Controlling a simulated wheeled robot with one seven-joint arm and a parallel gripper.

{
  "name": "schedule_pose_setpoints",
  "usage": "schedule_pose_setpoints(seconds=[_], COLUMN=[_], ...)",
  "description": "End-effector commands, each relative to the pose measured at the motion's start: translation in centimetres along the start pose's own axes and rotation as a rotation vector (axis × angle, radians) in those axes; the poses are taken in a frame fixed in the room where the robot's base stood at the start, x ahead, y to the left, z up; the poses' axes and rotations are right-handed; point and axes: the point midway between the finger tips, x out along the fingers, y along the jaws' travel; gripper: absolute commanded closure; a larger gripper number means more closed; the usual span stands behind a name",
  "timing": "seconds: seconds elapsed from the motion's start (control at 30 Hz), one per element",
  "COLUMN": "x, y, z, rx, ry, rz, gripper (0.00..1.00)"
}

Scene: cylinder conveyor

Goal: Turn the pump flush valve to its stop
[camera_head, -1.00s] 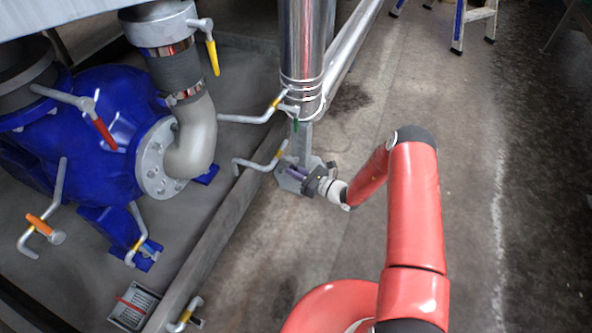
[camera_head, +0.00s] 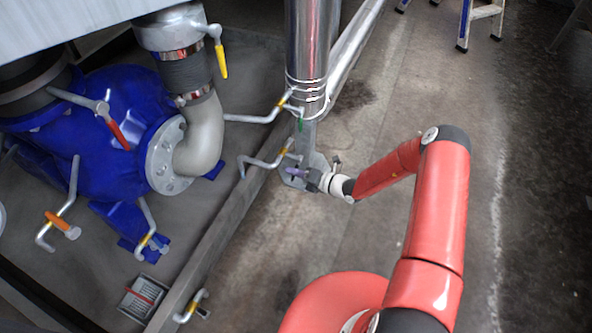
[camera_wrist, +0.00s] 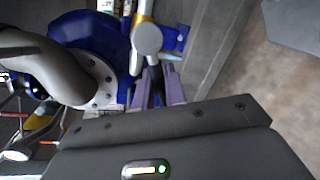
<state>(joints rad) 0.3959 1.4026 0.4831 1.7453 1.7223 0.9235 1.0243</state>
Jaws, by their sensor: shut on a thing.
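A grey valve with a round body (camera_wrist: 147,38) and a yellow band sits right in front of my gripper (camera_wrist: 156,86) in the wrist view. The purple fingers are closed around a dark, narrow part below that body, which looks like its handle. In the head view my gripper (camera_head: 297,173) is at the foot of the steel column, just below the end of a bent grey pipe with a yellow band (camera_head: 284,150). There the fingers hide most of the held part, and its angle cannot be told. No label shows which valve is the flush valve.
The blue pump (camera_head: 85,150) stands left with a grey elbow (camera_head: 202,145). Other valve handles are red (camera_head: 118,134), yellow (camera_head: 221,60), orange (camera_head: 62,225) and green (camera_head: 301,122). The steel column (camera_head: 308,45) rises beside my gripper. Floor to the right is clear; a ladder (camera_head: 482,15) stands behind.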

Motion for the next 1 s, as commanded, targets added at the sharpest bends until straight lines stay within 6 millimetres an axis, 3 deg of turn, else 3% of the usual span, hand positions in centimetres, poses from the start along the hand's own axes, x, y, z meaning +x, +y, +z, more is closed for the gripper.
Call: schedule_pose_setpoints(seconds=[0.5,1.0], x=[-0.4,-0.5], y=[1.8,2.2], z=[0.5,0.6], rx=[0.382,0.490], ry=[0.076,0.096], rz=[-0.001,0.000], gripper=[1.00,1.00])
